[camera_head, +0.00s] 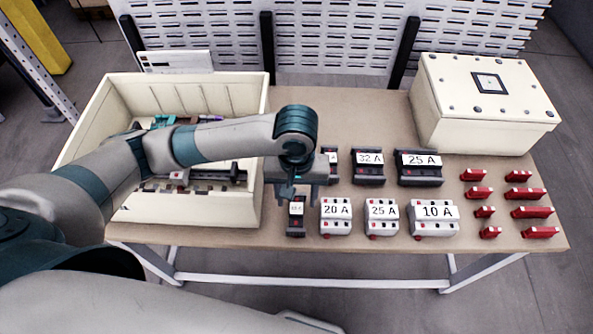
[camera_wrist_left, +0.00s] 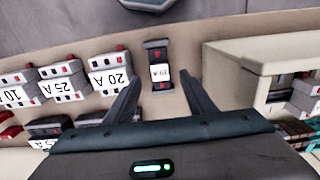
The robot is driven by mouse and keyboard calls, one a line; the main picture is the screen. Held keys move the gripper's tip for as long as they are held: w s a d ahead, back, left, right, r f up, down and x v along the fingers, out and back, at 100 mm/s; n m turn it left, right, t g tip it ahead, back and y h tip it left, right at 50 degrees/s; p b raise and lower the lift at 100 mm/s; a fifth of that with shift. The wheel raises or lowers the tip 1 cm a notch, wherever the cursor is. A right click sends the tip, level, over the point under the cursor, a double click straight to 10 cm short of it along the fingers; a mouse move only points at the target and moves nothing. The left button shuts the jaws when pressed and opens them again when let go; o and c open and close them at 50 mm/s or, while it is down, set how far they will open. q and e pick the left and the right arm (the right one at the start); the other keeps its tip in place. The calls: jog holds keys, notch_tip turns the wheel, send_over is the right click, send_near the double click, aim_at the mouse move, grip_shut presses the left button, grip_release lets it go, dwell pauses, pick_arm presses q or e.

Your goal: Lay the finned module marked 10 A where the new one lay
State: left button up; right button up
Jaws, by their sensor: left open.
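A narrow dark module (camera_head: 296,212) with a small white label lies on the table at the left end of the front row; in the left wrist view (camera_wrist_left: 160,63) it lies ahead between the fingers. Its label is too small to read surely; it may say 10 A. My left gripper (camera_head: 296,196) is open above it, its two fingers (camera_wrist_left: 160,85) apart, nothing held. Dark modules stand in the row behind: one partly hidden by my gripper (camera_head: 333,163), one marked 32 A (camera_head: 368,174) and one marked 25 A (camera_head: 420,175). My right gripper is not in view.
White modules marked 20 A (camera_head: 336,225), 25 A (camera_head: 382,227) and 10 A (camera_head: 433,229) line the front. Several red pieces (camera_head: 540,232) lie right. A cream open enclosure (camera_head: 235,212) with a rail and modules stands left, a closed cream box (camera_head: 480,130) back right.

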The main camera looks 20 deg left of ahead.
pick_arm(q)
notch_tip(320, 180, up, 11)
dwell(0.3)
dwell(0.4)
